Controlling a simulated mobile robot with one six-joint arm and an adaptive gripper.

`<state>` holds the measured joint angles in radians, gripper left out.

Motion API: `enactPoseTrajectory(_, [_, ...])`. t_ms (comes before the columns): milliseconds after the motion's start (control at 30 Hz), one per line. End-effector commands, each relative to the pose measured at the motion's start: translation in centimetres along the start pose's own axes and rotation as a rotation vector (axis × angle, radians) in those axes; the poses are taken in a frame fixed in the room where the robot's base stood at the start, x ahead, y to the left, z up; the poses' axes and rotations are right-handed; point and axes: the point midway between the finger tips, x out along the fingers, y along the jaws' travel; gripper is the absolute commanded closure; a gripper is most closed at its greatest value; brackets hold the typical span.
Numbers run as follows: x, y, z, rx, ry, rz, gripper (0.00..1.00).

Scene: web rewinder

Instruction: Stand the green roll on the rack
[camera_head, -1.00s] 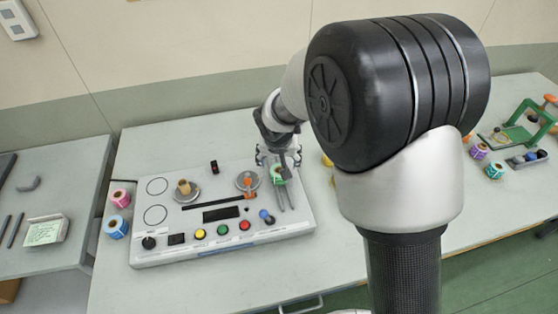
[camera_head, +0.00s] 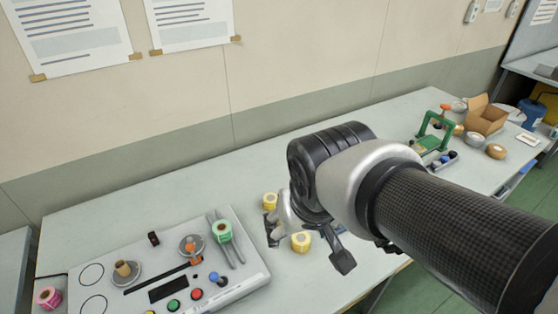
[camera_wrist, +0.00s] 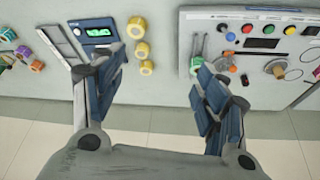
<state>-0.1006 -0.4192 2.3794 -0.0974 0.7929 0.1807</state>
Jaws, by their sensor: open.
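The green roll (camera_head: 222,231) sits at the two grey prongs of the rack (camera_head: 237,254), on the right part of the white machine panel. In the wrist view the green roll (camera_wrist: 196,63) shows just beyond the right finger, which partly covers that area. My gripper (camera_wrist: 158,72) is open and empty, its fingers wide apart.
Yellow rolls (camera_head: 301,242) stand close to my gripper, and a device with a green display (camera_wrist: 98,32) is near the left finger. The panel carries a spindle (camera_head: 123,269), an orange-topped spindle (camera_head: 191,246) and buttons. A green stand (camera_head: 433,133) is farther right.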

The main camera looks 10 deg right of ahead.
Motion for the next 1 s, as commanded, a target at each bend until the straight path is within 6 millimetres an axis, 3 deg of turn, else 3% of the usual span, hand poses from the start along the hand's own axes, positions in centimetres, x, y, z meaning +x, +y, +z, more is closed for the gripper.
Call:
enactPoseTrajectory(100, [-2.2, 1.2, 4.2, 0.000, 0.011, -0.011, 0.33])
enactPoseTrajectory(300, [-3.3, 1.6, 7.9, -0.014, 0.012, -0.026, 0.33])
enactPoseTrajectory(1000, [-3.4, 1.7, 8.3, -0.018, 0.012, -0.029, 0.33])
